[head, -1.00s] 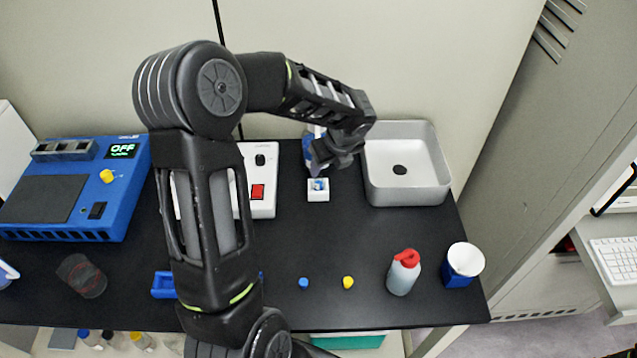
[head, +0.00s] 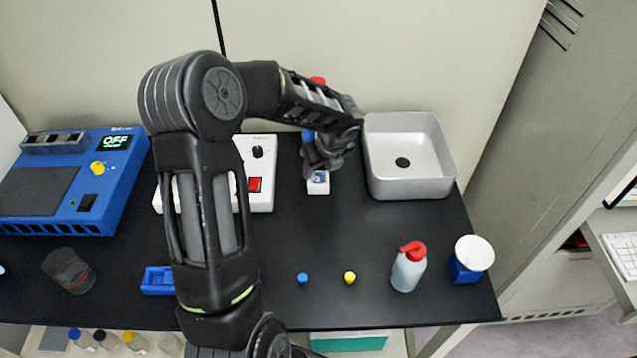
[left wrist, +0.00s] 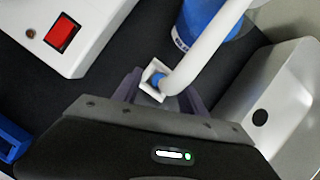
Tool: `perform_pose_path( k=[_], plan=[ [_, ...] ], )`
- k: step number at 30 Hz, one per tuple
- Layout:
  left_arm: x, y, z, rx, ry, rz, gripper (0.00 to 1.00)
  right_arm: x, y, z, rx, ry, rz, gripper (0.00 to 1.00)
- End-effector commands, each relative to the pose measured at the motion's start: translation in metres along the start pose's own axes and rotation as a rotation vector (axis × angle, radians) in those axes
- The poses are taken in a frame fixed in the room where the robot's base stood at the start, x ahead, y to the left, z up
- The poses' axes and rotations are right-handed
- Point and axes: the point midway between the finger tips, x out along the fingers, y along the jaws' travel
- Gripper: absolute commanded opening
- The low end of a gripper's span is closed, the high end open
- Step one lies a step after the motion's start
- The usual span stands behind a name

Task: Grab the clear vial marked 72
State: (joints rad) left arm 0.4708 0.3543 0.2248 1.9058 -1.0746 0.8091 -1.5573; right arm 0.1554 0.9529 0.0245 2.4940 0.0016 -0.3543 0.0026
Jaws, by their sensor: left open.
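A small white square holder (head: 318,187) stands on the black table with something blue in it. In the left wrist view the holder (left wrist: 148,75) shows a blue piece (left wrist: 158,80) in its opening, partly covered by a white curved tube. I cannot read a 72 anywhere, and I cannot tell whether the blue piece belongs to a clear vial. My left gripper (head: 318,168) is open just over the holder. In the left wrist view its two fingers (left wrist: 160,92) lie on either side of the holder. My right gripper is not in view.
A blue bottle with a white tube (left wrist: 205,50) stands close behind the holder. A grey basin (head: 410,185) is to the right, a white box with a red switch (head: 262,165) to the left. Blue (head: 302,279) and yellow (head: 349,278) caps lie in front, with clear table around them.

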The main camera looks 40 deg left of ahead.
Motion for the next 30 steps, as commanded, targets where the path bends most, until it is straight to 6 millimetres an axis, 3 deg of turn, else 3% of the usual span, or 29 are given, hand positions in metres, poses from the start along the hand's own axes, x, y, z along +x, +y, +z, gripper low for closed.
perform_pose_path(
  k=[18,30],
  plan=[
    [0.0003,-0.0002,0.0007,0.000,-0.001,-0.001,0.49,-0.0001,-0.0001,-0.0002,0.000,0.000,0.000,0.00],
    [0.0004,-0.0002,0.0007,0.000,-0.001,-0.001,0.17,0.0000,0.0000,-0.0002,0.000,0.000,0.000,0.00]
  ],
)
